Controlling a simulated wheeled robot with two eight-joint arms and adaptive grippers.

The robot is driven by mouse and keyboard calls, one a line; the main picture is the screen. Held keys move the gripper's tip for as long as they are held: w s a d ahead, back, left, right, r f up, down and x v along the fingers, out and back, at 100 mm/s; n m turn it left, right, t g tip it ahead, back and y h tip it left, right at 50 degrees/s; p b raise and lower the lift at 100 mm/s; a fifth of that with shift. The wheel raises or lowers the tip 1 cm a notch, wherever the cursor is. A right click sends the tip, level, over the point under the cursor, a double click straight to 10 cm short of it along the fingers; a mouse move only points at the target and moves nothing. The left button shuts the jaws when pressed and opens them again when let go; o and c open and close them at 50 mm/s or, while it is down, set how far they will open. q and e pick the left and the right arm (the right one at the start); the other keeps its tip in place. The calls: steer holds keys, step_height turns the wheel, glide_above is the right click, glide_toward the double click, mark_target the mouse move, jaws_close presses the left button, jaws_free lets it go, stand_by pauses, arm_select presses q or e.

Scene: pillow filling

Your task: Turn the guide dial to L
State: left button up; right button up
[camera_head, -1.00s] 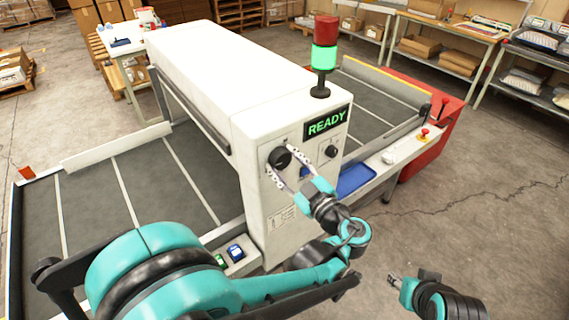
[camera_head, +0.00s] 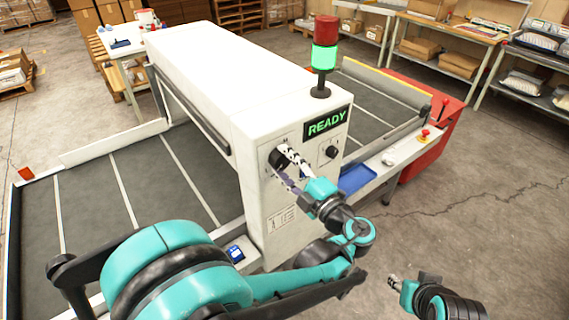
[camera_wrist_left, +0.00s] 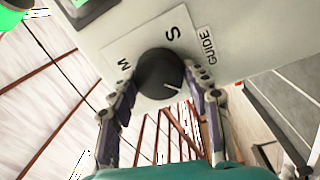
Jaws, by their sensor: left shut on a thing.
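The black guide dial (camera_wrist_left: 158,72) sits on a pale plate on the machine's end face. In the left wrist view, S, M and the word GUIDE show around it; no L is visible. Its white pointer line points to the lower right of that view, away from S and M. My left gripper (camera_wrist_left: 160,88) has one finger on each side of the dial and is shut on it. In the head view, the dial (camera_head: 276,161) is partly covered by these fingers (camera_head: 283,166). My right gripper (camera_head: 394,282) is low at the right, away from the machine; its jaw gap is unclear.
The white machine (camera_head: 195,60) shows a green READY display (camera_head: 326,122) and a lit green signal tower (camera_head: 324,58). A second black knob (camera_head: 331,152) sits right of the guide dial. A blue tray (camera_head: 356,178) lies nearby. The floor at the right is open.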

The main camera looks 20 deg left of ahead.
arm_select(q)
steer(key=shift+n, duration=0.5)
steer(key=o, duration=1.2)
steer(key=shift+c, duration=0.2)
steer(key=v, duration=0.7)
steer(key=shift+d, duration=0.2)
steer(key=shift+s+f, duration=0.1)
